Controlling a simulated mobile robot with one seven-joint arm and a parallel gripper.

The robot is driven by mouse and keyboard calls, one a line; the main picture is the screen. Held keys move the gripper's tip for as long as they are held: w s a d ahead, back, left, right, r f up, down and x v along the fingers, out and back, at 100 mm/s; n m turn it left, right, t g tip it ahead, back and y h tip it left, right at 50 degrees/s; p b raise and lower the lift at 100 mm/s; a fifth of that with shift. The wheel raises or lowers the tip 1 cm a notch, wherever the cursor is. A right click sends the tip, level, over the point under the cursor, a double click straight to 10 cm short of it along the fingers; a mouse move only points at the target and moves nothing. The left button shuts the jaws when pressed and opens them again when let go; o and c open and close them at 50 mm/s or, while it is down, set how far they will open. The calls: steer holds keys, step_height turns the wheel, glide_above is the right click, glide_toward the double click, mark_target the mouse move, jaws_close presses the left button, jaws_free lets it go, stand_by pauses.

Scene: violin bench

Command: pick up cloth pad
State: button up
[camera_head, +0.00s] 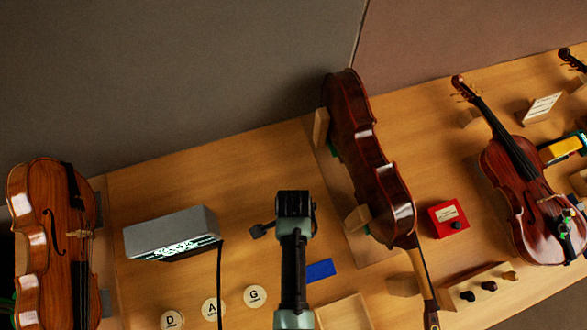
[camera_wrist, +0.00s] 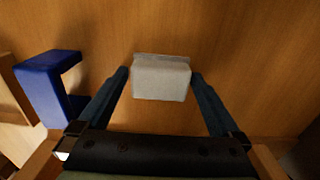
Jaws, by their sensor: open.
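A pale grey block, which looks like the cloth pad (camera_wrist: 162,82), lies on the wooden bench in the wrist view. It has a thin, darker strip along its far edge. My gripper (camera_wrist: 160,76) is open, with one dark finger on each side of the pad. The fingertips are close to its left and right sides; I cannot tell whether they touch it. In the head view my arm reaches up from the bottom centre. I cannot make out the pad there, and my fingertips are hidden.
A blue block-like piece (camera_wrist: 48,88) stands left of my gripper; a blue piece (camera_head: 320,270) also shows in the head view. A violin body (camera_head: 365,150) is close on the right, a grey lamp-like box (camera_head: 172,232) on the left. A red box (camera_head: 448,218) stands farther right.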

steer(key=c, duration=1.1)
steer(key=shift+r, duration=0.1)
step_height(320, 180, up, 10)
steer(key=shift+f+b, duration=0.1)
steer(key=shift+b, duration=0.25)
